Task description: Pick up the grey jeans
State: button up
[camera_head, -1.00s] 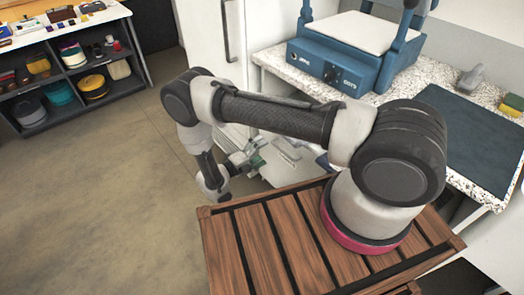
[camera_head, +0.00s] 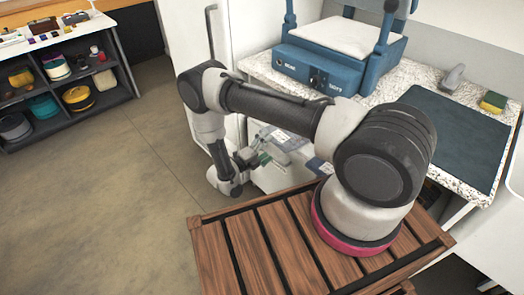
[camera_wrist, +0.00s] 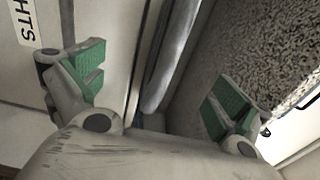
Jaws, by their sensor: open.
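I cannot make out any grey jeans in either view. My gripper (camera_head: 258,160) hangs beside the white drawer units under the speckled counter. In the wrist view my gripper (camera_wrist: 160,88) has its two green-padded fingers spread wide, with nothing between them. Beyond the fingers are a pale panel (camera_wrist: 105,25) with a label ending in "HTS", a grey rounded bar (camera_wrist: 172,65) and a speckled surface (camera_wrist: 265,50).
A blue press (camera_head: 330,65) and a dark mat (camera_head: 455,135) are on the speckled counter (camera_head: 262,68). A grey brush-like tool and a yellow-green sponge (camera_head: 493,102) lie behind the mat. A dark shelf unit (camera_head: 125,75) stands at far left. The floor (camera_head: 110,200) between is clear.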

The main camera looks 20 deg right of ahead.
aim_at(274, 140)
jog(key=shift+x, duration=2.6)
grip_shut()
jog(key=shift+r, duration=0.15)
jog(key=shift+r, duration=0.55)
jog(key=shift+a, duration=0.1)
